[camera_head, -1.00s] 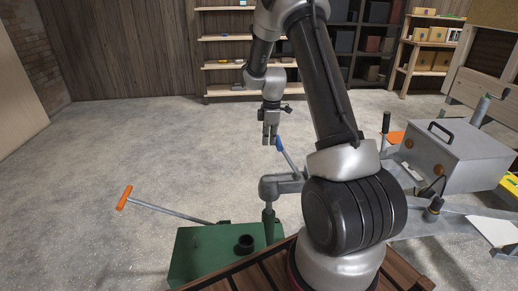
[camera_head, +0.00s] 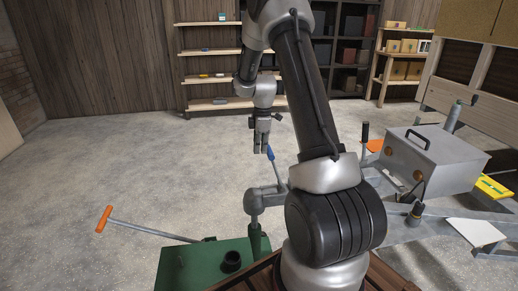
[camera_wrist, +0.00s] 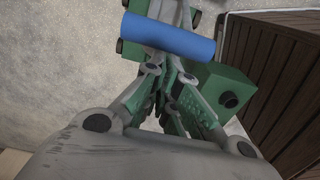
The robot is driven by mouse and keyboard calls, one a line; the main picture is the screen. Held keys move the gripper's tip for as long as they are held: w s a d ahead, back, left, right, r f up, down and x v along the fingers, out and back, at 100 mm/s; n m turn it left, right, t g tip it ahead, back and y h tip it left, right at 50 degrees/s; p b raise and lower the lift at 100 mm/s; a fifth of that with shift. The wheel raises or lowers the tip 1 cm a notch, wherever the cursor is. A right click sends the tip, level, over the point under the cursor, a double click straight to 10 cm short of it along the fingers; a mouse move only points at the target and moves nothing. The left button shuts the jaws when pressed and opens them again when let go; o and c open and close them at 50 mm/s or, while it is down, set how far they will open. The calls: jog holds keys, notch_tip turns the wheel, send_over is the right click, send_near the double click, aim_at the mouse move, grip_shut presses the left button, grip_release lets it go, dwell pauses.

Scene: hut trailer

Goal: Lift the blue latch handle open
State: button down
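The blue latch handle (camera_head: 270,153) tops a slanted grey lever (camera_head: 278,174) that rises from the grey coupler (camera_head: 262,198) beside my arm. My gripper (camera_head: 260,151) hangs pointing down just left of the blue handle in the head view, with a slim gap in the picture. Its fingers look close together with nothing between them. In the wrist view the blue handle (camera_wrist: 168,35) lies crosswise beyond the fingers (camera_wrist: 166,70). I cannot tell whether they touch it. Part of the lever is hidden there.
A green box (camera_head: 205,267) with a black socket stands below the coupler. An orange-handled bar (camera_head: 104,219) sticks out to the left. A grey metal box (camera_head: 435,160) sits on the trailer frame at right. Open concrete floor (camera_head: 120,160) lies left and behind.

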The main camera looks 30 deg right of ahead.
jog(key=shift+s+d+r, duration=0.1)
jog(key=shift+d+r, duration=0.15)
jog(key=shift+d, duration=0.3)
jog(key=w+a, duration=0.2)
jog(key=a, duration=0.2)
notch_tip(320, 180, up, 9)
jog(key=s+d, duration=0.1)
jog(key=d, duration=0.1)
jog(key=shift+s+d, duration=0.4)
